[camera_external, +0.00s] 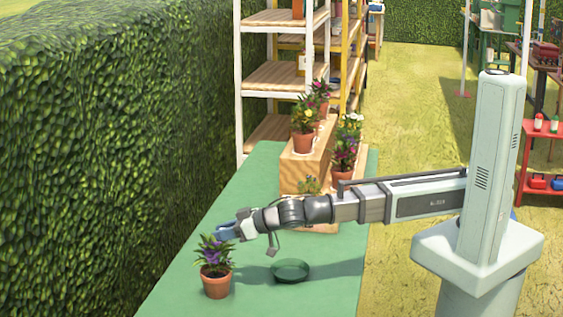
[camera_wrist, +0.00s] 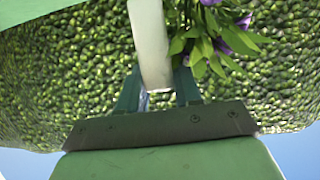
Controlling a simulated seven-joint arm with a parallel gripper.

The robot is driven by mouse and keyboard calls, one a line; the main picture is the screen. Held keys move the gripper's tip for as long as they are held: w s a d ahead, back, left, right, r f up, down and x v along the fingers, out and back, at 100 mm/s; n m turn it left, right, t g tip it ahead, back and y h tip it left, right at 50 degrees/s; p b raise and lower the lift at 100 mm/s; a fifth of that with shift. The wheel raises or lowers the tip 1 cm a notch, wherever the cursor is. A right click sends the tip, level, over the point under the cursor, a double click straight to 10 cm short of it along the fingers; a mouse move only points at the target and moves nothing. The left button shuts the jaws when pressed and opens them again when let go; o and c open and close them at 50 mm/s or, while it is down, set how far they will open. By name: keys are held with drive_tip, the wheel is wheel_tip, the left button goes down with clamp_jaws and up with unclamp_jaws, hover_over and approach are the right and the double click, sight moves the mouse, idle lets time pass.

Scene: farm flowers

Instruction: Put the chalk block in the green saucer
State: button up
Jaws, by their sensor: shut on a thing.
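The chalk block (camera_wrist: 149,40) is a long white bar in the wrist view. It stands out from between the two green fingers of my gripper (camera_wrist: 157,80), which is shut on it. In the external view my gripper (camera_external: 228,231) is over the table, above and slightly right of the front potted plant; I cannot make out the block there. The green saucer (camera_external: 290,278) lies on the green table, right of my gripper and below my arm. It looks empty.
A potted plant with purple flowers (camera_external: 216,284) stands close below my gripper; its flowers (camera_wrist: 225,40) show beside the block in the wrist view. A wooden stand (camera_external: 304,170) with more potted plants is farther back. A hedge (camera_external: 110,150) borders the left side.

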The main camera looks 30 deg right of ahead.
drive_tip(key=s+a, duration=0.2)
drive_tip(key=s, duration=0.4)
drive_tip(key=m+t+h, duration=0.3)
drive_tip(key=m+h, duration=1)
drive_tip(key=h, duration=0.1)
hover_over(290, 273)
drive_tip(key=shift+f, duration=4.85)
drive_tip(key=shift+f, duration=0.15)
drive_tip(key=o, duration=1.1)
drive_tip(key=shift+c, duration=0.2)
drive_tip(key=shift+s+a+r, duration=0.1)
drive_tip(key=shift+s+r, duration=0.15)
drive_tip(key=shift+s, duration=0.05)
drive_tip(key=v, duration=1.1)
drive_tip(key=shift+a, duration=0.25)
